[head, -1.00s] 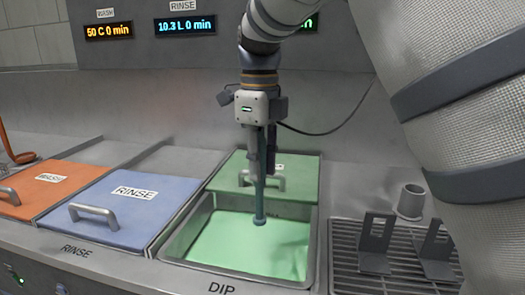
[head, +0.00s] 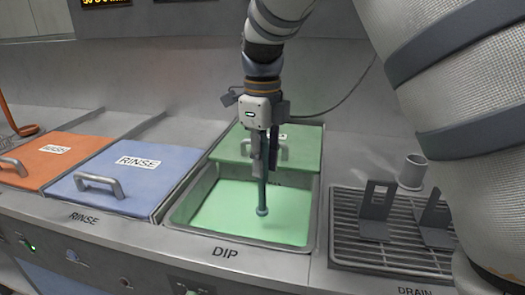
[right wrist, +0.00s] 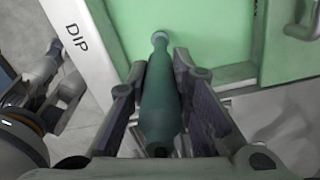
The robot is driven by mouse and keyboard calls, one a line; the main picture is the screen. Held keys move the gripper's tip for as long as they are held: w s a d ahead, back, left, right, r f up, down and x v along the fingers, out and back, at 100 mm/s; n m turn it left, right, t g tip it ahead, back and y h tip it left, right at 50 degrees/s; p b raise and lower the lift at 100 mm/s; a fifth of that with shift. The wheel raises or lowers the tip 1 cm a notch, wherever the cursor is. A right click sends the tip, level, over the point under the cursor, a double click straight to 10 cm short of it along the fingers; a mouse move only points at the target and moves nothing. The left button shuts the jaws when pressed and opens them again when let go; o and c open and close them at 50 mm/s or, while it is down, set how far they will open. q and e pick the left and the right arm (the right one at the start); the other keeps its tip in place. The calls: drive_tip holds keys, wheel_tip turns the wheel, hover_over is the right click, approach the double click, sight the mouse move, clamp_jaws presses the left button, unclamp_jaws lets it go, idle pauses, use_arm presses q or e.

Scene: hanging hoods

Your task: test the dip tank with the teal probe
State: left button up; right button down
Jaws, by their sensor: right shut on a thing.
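My right gripper (head: 264,165) is shut on the teal probe (head: 262,195) and points down over the dip tank. The probe hangs upright, its rounded tip against the green liquid (head: 220,211) in the head view; I cannot tell whether it touches. The right wrist view shows the probe (right wrist: 160,105) between both fingers. The open dip tank (head: 318,215) has a metal rim, with "DIP" on the counter in front. Its green lid (head: 225,152) lies behind the opening. Parts of my left arm seem to show at the left of the right wrist view, its jaws unclear.
Left of the tank are a blue rinse lid (head: 125,195) and an orange wash lid (head: 40,160), both with handles. To the right, a drain rack (head: 345,245) carries two upright slotted brackets (head: 379,212). A grey cup (head: 412,172) stands behind it.

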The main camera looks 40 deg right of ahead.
sight(263, 136)
wheel_tip(263, 136, down, 10)
drive_tip(key=shift+r, duration=0.15)
idle(0.5)
drive_tip(key=shift+r, duration=0.2)
idle(2.5)
wheel_tip(263, 136, up, 15)
drive_tip(key=shift+f, duration=0.15)
idle(0.7)
